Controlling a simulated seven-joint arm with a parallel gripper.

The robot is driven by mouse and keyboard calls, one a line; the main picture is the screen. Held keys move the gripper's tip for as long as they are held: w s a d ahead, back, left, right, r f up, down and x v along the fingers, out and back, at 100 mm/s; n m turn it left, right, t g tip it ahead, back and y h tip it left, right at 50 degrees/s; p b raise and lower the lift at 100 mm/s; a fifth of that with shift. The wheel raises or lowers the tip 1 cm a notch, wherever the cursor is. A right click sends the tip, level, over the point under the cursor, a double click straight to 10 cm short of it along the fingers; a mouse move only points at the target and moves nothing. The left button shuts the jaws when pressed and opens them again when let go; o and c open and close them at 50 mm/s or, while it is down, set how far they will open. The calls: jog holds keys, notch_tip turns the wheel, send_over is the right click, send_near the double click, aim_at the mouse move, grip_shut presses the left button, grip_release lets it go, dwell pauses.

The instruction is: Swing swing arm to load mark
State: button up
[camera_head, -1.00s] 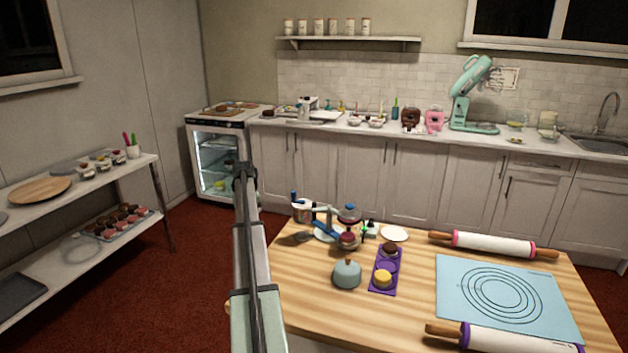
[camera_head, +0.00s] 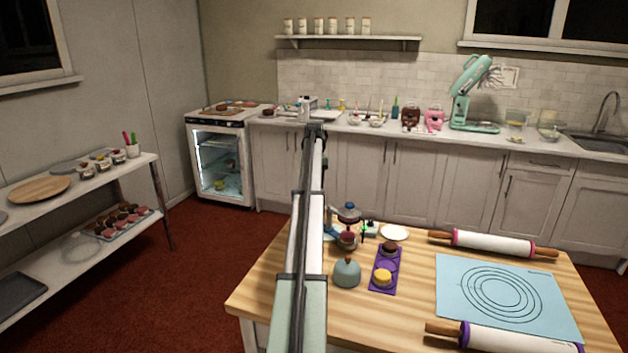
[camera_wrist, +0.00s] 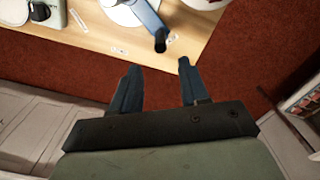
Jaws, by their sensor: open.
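The swing arm (camera_wrist: 147,17) is a blue bar with a dark round end, reaching over the wooden table edge in the wrist view. It extends from a white round base (camera_wrist: 118,14). My gripper (camera_wrist: 159,66) is open and empty, its two blue fingers apart, just short of the swing arm's end and not touching it. In the head view my arm hides most of the swing arm, and my gripper does not show there. Small white labels (camera_wrist: 118,51) lie on the table by the base, too small to read. I cannot tell which is the load mark.
The wooden table (camera_head: 255,298) also holds a blue-grey dome (camera_head: 347,273), a purple tray (camera_head: 378,284) with small cakes, a blue mat (camera_head: 455,300) and rolling pins (camera_head: 493,243). Red floor lies beyond the table edge.

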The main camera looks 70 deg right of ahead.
notch_tip(320, 180, down, 8)
jog(key=shift+r, duration=0.2)
jog(key=shift+f, duration=0.15)
jog(key=shift+c, duration=0.3)
jog(key=c, duration=0.7)
jog(key=shift+c, duration=0.2)
